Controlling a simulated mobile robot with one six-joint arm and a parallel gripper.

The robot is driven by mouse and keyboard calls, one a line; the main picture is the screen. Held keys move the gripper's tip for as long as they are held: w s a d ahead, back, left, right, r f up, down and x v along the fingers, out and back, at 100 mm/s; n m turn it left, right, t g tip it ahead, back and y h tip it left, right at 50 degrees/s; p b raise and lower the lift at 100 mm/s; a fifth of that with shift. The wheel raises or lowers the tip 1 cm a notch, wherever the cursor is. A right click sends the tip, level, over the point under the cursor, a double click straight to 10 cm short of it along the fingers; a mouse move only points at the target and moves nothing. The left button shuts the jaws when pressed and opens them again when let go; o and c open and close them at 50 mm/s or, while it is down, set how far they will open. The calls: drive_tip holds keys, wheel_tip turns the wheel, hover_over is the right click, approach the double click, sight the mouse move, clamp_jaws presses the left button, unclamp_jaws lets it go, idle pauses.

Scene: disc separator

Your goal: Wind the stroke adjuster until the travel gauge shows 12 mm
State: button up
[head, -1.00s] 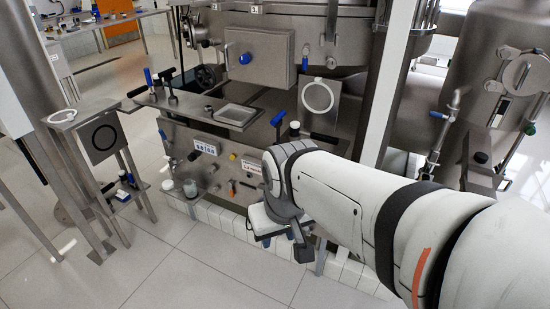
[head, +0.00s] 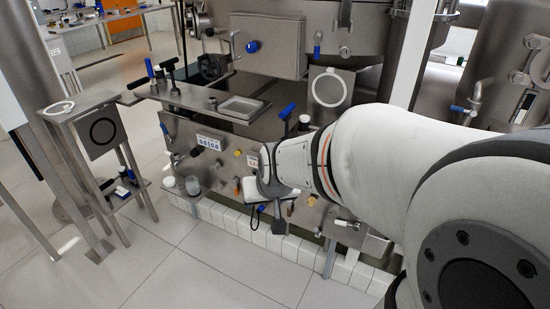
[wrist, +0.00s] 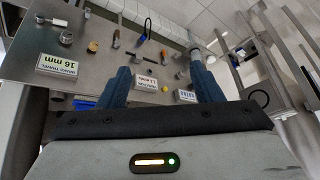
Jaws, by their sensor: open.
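My gripper (wrist: 163,78) is open, its two blue fingers spread in front of the machine's panel (wrist: 125,45), with nothing held between them. In the head view my gripper (head: 268,190) is at the right part of this panel and hides some of it. In the wrist view, a brake travel label (wrist: 56,62) at the left reads 16 mm. A red-lettered label (wrist: 146,83) between the fingers seems to read 11 mm; its top line is blurred. A third label (wrist: 187,96) is blue-lettered. I cannot tell which control is the stroke adjuster.
A black knob (wrist: 57,97) is at the left in the wrist view. A blue-handled lever (head: 284,114) stands above the panel in the head view. A steel stand (head: 85,115) is at the left. The tiled floor (head: 190,260) in front is clear.

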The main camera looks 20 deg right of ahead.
drive_tip(key=w+d+f+m+t+h+b, duration=0.1)
drive_tip(key=w+d+f+m+t+b, duration=0.1)
drive_tip(key=w+d+f+b, duration=0.35)
drive_tip(key=w+d+f+m+t+h+b, duration=0.1)
drive_tip(key=w+d+f+t+b, duration=0.1)
drive_tip(key=w+f, duration=0.55)
drive_tip(key=m+t+h+b, duration=0.2)
drive_tip(key=m+h+b, duration=0.4)
drive_tip(key=h+b, duration=0.65)
approach(333, 213)
drive_tip(key=d, duration=0.2)
drive_tip(key=shift+y, duration=0.45)
drive_tip(key=x, duration=0.2)
drive_tip(key=b+x, duration=0.1)
drive_tip(key=x, duration=0.5)
drive_tip(key=shift+w+a+r+b, duration=0.3)
drive_tip(key=shift+b, duration=0.05)
drive_tip(key=c, duration=1)
